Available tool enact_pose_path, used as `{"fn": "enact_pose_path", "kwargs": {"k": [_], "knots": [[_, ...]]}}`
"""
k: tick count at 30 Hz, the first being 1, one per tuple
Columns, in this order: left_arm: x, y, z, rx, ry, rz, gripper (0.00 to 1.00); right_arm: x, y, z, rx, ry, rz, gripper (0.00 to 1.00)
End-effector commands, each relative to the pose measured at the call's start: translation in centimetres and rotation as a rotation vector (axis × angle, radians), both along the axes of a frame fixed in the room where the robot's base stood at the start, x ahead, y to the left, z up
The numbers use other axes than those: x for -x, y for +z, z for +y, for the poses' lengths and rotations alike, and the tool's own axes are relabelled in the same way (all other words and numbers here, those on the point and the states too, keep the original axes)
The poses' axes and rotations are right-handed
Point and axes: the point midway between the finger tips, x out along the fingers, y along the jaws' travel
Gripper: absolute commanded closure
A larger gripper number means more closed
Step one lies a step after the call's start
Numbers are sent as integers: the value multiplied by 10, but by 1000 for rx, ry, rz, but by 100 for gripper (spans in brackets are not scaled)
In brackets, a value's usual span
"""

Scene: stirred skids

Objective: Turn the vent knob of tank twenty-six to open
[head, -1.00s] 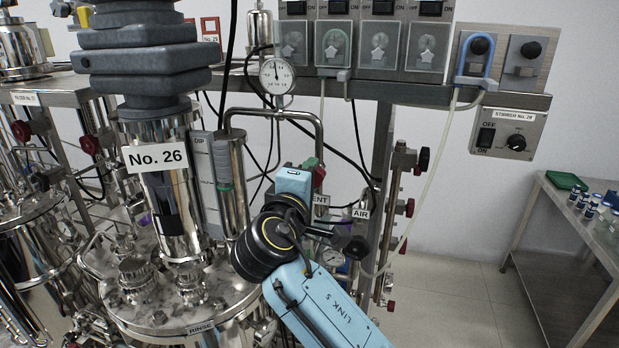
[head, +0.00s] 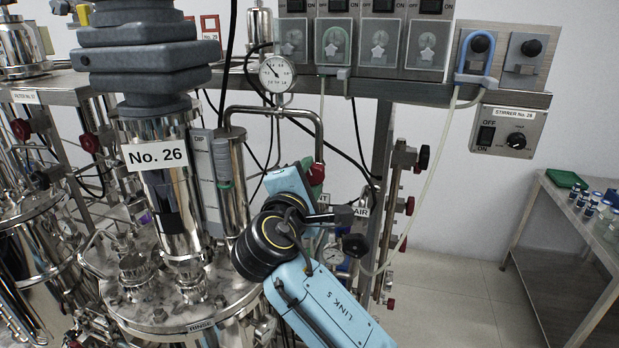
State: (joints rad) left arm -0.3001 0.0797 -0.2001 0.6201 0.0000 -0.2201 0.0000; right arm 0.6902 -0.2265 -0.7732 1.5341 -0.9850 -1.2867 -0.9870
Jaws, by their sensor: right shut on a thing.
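Tank twenty-six (head: 190,305) stands at the left-centre, with a "No. 26" label (head: 157,155) on its steel column. The fingertips are largely hidden behind the gripper body. A round pressure gauge (head: 277,74) above has its needle pointing up and left. My left gripper is out of view.
The "AIR" label (head: 361,212) and a dark knob (head: 355,246) lie close to the right of my wrist. Red-handled valves (head: 409,206) line the post. A stirrer box (head: 508,131) hangs at right. A steel side table (head: 570,215) stands beyond open floor.

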Motion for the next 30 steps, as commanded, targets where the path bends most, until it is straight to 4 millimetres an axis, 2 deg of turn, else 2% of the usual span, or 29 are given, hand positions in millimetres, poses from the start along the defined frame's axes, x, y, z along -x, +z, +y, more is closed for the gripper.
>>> {"fn": "enact_pose_path", "kwargs": {"k": [7,8,12,23,26,30], "knots": [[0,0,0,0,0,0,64,0,-1,1,-1,2,3,87],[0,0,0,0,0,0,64,0,-1,1,-1,2,3,60],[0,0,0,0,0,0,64,0,-1,1,-2,1,2,42],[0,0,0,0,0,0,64,5,-1,2,-2,1,1,42],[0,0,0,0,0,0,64,17,-1,5,-4,3,0,42],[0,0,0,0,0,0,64,45,-1,13,-6,3,2,42]]}}
